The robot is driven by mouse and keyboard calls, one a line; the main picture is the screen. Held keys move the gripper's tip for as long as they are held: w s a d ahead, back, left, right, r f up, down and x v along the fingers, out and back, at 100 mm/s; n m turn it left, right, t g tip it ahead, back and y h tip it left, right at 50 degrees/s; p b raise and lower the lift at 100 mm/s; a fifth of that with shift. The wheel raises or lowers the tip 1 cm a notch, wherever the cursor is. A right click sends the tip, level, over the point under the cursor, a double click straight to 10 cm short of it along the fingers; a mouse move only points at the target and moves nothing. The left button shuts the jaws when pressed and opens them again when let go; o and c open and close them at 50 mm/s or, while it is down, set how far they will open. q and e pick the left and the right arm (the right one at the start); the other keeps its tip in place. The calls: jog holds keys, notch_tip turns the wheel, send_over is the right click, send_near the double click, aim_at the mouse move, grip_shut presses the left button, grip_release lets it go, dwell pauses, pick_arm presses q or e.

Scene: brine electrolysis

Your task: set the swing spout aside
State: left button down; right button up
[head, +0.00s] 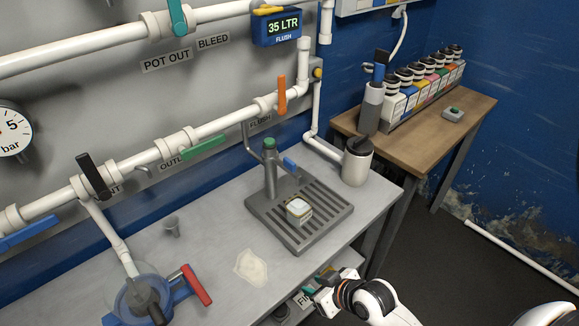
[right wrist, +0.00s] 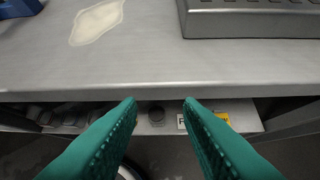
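A grey upright post with a green cap (head: 270,165) stands at the back left of a slotted drip tray (head: 333,222). A small white block-shaped container (head: 299,210) rests on the tray. My right gripper (head: 318,282) is at the bench's front edge, well in front of the tray. In the right wrist view its teal fingers (right wrist: 160,105) are apart and empty. My left gripper is not seen.
A pale flat patch (head: 251,267) lies on the bench. A blue device with a red handle (head: 196,285) is at front left. Wall pipes with valve levers run behind. A shelf (right wrist: 225,112) lies under the bench edge.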

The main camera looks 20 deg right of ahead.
jog(key=w+d+r+t+y, duration=0.2)
jog(key=w+r+t, duration=0.2)
jog(key=w+r, duration=0.45)
jog(key=t, duration=0.5)
send_near(295, 167)
jog(key=shift+y, duration=0.4)
jog(key=p+x, duration=0.2)
jog(key=x, duration=0.9)
jog(key=shift+d+f, duration=0.1)
jog(key=shift+d, duration=0.1)
jog(key=shift+w+a+f, duration=0.1)
jog(key=shift+w+a, duration=0.1)
jog(key=shift+w, duration=0.35)
grip_shut()
